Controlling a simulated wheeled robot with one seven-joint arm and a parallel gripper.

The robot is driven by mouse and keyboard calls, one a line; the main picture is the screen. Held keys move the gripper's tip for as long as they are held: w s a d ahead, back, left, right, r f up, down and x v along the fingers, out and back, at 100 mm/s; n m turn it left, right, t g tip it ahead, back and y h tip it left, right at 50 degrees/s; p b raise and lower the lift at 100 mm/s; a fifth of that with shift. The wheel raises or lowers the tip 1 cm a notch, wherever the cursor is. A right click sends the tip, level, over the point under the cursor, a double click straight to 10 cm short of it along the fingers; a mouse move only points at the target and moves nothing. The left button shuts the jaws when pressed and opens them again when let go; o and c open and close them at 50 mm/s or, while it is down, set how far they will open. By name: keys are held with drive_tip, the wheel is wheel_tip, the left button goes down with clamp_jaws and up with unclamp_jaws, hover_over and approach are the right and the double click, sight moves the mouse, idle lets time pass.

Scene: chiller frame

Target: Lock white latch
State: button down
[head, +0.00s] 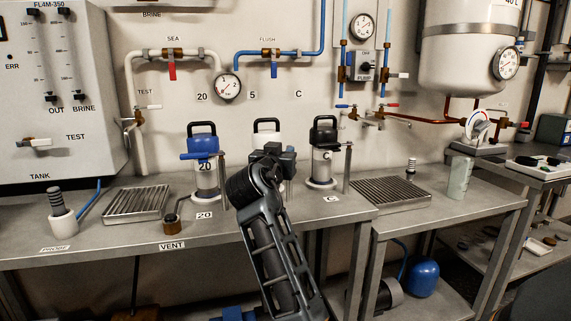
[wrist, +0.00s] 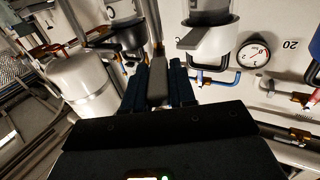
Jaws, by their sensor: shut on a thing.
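The white-topped canister (head: 265,127) stands in the middle of the bench, largely hidden behind my gripper (head: 274,155) in the head view. The wrist view shows its pale body (wrist: 212,42) with a grey lug or spout on it. In that view my gripper (wrist: 159,88) is shut on a grey bar (wrist: 157,78), which lines up with a thin post (wrist: 153,22) beside the canister. The bar appears to be the white latch's arm, but its join to the post is not clear. The blue latch (head: 202,155) lies across the left canister.
The blue-handled canister (head: 205,172) stands left of my gripper and the black-handled canister (head: 323,160) right of it, both close. Drip grates (head: 137,203) and (head: 390,194) lie at either side. Pipes and a gauge (head: 228,87) are on the wall behind.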

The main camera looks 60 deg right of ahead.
drive_tip(key=shift+w, duration=0.1)
idle(0.4)
drive_tip(key=c, duration=1)
unclamp_jaws()
drive_tip(key=s+a, duration=0.1)
drive_tip(key=a, duration=0.6)
drive_tip(key=shift+s+a, duration=0.15)
drive_tip(key=shift+a, duration=0.25)
